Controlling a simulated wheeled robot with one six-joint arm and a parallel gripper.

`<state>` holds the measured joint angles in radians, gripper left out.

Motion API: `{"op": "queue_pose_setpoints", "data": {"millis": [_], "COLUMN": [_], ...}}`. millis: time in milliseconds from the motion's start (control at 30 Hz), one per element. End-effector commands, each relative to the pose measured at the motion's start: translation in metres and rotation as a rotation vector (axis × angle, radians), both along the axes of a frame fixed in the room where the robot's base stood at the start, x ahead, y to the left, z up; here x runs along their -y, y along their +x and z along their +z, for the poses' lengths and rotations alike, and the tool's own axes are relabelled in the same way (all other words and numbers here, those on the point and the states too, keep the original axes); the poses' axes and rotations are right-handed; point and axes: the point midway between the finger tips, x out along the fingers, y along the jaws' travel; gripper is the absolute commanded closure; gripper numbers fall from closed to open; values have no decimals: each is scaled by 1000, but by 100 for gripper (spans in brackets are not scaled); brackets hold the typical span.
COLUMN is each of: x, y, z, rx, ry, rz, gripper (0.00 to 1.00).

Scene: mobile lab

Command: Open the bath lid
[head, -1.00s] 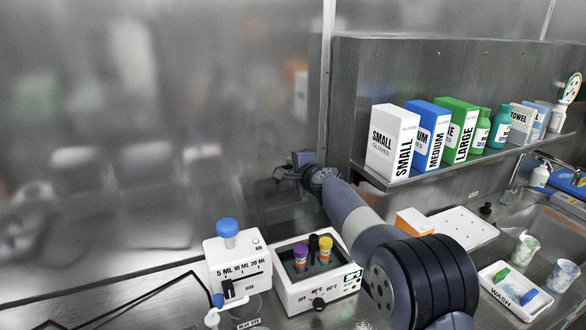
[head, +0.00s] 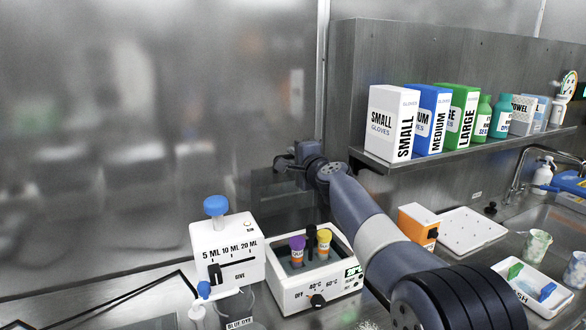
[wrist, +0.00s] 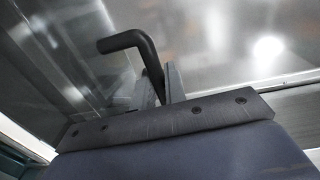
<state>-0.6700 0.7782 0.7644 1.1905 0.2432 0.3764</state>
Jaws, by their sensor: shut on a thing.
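The water bath (head: 287,296) is a white box with a dial and a small display. Its well is uncovered, and purple-capped and yellow-capped tubes stand in it. A dark, see-through panel, apparently the bath lid (head: 281,207), stands roughly upright behind the box. My gripper (head: 285,163) is above and behind the bath, at the panel's upper part; its fingertips are small and dark there. In the wrist view my gripper (wrist: 161,88) is shut on a black bent handle (wrist: 128,41). The lid's hinge cannot be made out.
A white dispenser (head: 228,250) with a blue knob stands left of the bath. An orange-and-white box (head: 417,226) and a white tray (head: 462,232) are to the right. A shelf (head: 385,166) with glove boxes juts out above my arm. A metal wall is close behind.

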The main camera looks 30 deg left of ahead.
Motion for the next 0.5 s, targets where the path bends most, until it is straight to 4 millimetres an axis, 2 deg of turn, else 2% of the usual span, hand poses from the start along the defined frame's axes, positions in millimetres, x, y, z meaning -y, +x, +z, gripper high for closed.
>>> {"op": "queue_pose_setpoints", "data": {"millis": [33, 467, 500], "x": [1, 1, 1], "y": [0, -1, -1], "z": [-4, 0, 0], "rx": [2, 8, 8], "ry": [3, 10, 10], "rz": [0, 0, 0], "gripper": [100, 100, 86]}}
